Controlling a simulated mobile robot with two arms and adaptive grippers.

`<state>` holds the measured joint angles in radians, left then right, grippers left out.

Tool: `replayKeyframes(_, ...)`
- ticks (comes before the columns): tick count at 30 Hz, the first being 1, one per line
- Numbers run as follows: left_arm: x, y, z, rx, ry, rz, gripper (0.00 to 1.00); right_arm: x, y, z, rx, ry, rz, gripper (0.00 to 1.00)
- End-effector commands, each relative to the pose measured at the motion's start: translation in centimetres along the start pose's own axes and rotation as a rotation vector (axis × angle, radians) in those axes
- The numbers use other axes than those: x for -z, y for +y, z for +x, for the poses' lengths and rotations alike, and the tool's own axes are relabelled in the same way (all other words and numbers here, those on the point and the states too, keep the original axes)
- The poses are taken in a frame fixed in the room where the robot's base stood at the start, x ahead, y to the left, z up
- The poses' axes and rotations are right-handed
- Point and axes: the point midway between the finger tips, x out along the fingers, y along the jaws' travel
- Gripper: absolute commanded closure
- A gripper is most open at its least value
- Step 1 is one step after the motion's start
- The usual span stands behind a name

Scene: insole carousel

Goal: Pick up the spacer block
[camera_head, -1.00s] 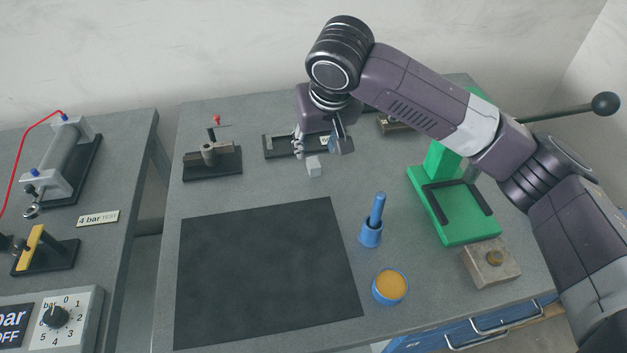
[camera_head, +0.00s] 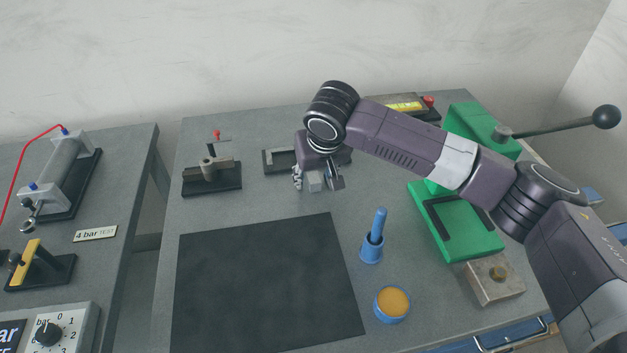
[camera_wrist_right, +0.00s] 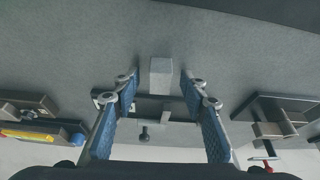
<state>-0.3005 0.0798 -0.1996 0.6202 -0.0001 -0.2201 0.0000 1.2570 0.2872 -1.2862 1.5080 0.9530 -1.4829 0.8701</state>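The spacer block (camera_head: 315,182), a small light grey block, sits on the grey bench behind the black mat. My right gripper (camera_head: 317,186) is low over it, pointing down, with one finger on each side. In the right wrist view the block (camera_wrist_right: 161,77) shows between the blue-padded fingertips of the open gripper (camera_wrist_right: 160,80), with a gap on both sides. The fingers do not appear to touch it. My left gripper is in neither view.
A black-based fixture (camera_head: 279,161) stands close behind the block. A clamp fixture (camera_head: 211,178) is to the left. The black mat (camera_head: 268,285) lies in front. A blue holder (camera_head: 371,251), an orange-filled dish (camera_head: 391,304) and a green press (camera_head: 456,226) are to the right.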

Motion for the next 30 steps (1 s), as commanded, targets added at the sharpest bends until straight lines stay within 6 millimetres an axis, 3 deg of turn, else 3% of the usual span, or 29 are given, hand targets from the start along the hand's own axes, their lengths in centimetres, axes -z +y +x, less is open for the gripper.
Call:
replayKeyframes(3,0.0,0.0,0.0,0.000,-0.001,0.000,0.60,0.0,0.0,0.0,0.000,0.000,0.000,0.61)
replayKeyframes(14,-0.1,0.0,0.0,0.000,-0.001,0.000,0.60,0.0,0.0,0.0,0.001,0.000,0.000,1.00)
replayKeyframes(24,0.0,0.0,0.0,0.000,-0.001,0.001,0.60,0.1,-0.1,-0.2,0.001,0.001,0.000,1.00)
replayKeyframes(30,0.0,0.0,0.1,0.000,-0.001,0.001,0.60,0.8,-0.1,-1.7,0.001,0.003,0.001,1.00)
